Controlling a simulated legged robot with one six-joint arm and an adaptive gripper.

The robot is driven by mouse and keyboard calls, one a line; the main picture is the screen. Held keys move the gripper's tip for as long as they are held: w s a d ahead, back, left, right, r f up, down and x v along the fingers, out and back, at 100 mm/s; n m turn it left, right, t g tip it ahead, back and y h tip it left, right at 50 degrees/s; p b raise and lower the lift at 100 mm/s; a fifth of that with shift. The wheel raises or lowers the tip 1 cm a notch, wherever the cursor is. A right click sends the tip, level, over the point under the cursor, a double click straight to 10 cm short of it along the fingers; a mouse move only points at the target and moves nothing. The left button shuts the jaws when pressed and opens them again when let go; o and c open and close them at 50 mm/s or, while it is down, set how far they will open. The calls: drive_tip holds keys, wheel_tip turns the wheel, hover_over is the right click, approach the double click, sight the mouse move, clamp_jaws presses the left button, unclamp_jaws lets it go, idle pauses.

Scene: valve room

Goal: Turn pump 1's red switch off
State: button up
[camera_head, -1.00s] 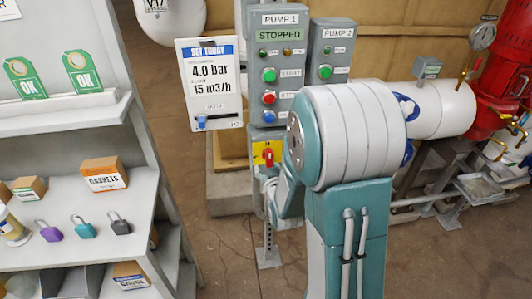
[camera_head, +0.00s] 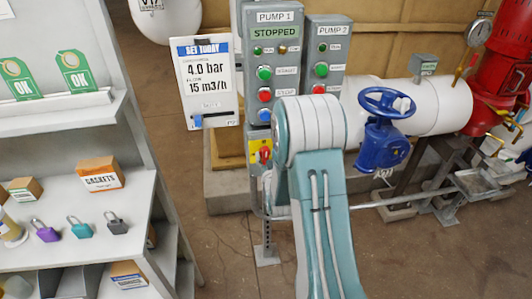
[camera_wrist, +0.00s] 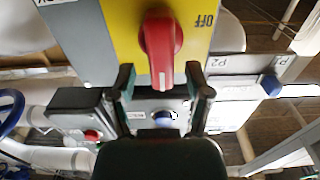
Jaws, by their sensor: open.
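Pump 1's red switch (camera_head: 264,155) sits on a yellow plate (camera_head: 252,147) low on the grey pump 1 panel (camera_head: 268,75), whose display reads STOPPED. In the wrist view the red switch handle (camera_wrist: 161,48) stands upright in the picture on the yellow plate (camera_wrist: 120,25), with an upside-down OFF label (camera_wrist: 205,20) to its right. My gripper (camera_wrist: 163,90) is open, its two fingers apart just below the handle's lower end and in line with it. It holds nothing; contact with the switch cannot be told. In the head view my arm hides the gripper's fingers.
The pump 2 panel (camera_head: 322,60) stands right of pump 1's. A setpoint sign (camera_head: 208,82) hangs at its left. A blue valve wheel (camera_head: 387,103) and white pipe are at the right. A shelf (camera_head: 95,235) with padlocks stands at the left. Open floor lies between.

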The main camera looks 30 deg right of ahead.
drive_tip(key=shift+w, duration=0.85)
drive_tip(key=shift+d, duration=0.1)
clamp_jaws()
drive_tip(key=shift+s, duration=0.1)
